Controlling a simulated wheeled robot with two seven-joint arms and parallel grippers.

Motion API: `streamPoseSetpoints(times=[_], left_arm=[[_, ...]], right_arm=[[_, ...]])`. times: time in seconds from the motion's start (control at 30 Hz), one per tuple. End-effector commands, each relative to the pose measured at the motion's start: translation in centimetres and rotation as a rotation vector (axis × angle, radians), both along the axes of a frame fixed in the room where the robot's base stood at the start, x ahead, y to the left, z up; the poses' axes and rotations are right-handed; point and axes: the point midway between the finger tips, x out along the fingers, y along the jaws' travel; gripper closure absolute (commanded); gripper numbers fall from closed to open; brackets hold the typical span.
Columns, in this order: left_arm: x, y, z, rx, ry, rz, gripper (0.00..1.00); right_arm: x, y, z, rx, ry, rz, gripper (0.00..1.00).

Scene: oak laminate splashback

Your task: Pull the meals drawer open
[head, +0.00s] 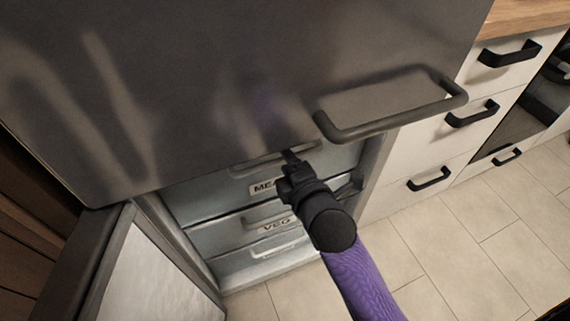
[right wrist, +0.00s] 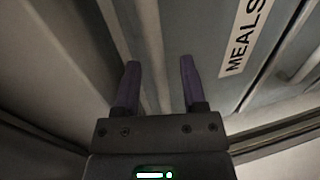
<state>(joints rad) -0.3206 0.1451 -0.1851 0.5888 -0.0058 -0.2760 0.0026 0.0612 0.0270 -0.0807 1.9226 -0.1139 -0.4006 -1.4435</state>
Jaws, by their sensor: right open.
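The meals drawer (head: 215,200) is the upper drawer in the open lower compartment of a grey fridge-freezer. Its label (head: 262,187) is partly covered by my right gripper in the head view and reads MEALS in the right wrist view (right wrist: 243,38). Its pale bar handle (head: 262,164) runs above the label, just under the upper door's edge. My right gripper (head: 290,157) is at the right part of this handle. In the right wrist view its two fingers (right wrist: 160,85) are apart, with a pale bar running between them. Contact cannot be told. My left gripper is out of view.
The veg drawer (head: 235,231) lies below, with another handle under it. The lower door (head: 150,270) stands open at the left. The upper door (head: 200,90) is shut, its dark handle (head: 390,125) jutting out. White cabinets (head: 415,160) stand right; tiled floor (head: 450,250) is clear.

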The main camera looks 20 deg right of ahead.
Motion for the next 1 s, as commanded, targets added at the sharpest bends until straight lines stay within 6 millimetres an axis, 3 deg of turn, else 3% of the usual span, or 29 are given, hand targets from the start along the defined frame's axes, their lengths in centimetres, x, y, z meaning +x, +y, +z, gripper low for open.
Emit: streamPoseSetpoints(times=[0.33, 0.6, 1.0], left_arm=[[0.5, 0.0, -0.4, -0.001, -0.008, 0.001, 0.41], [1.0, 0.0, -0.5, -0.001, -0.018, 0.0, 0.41], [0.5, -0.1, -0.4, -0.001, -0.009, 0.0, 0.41]], right_arm=[[0.7, 0.0, 0.0, -0.001, 0.0, 0.0, 0.46], [0.6, 0.0, 0.0, -0.001, 0.0, 0.0, 1.0], [0.6, 0.0, -0.1, -0.001, 0.001, 0.0, 1.0]])
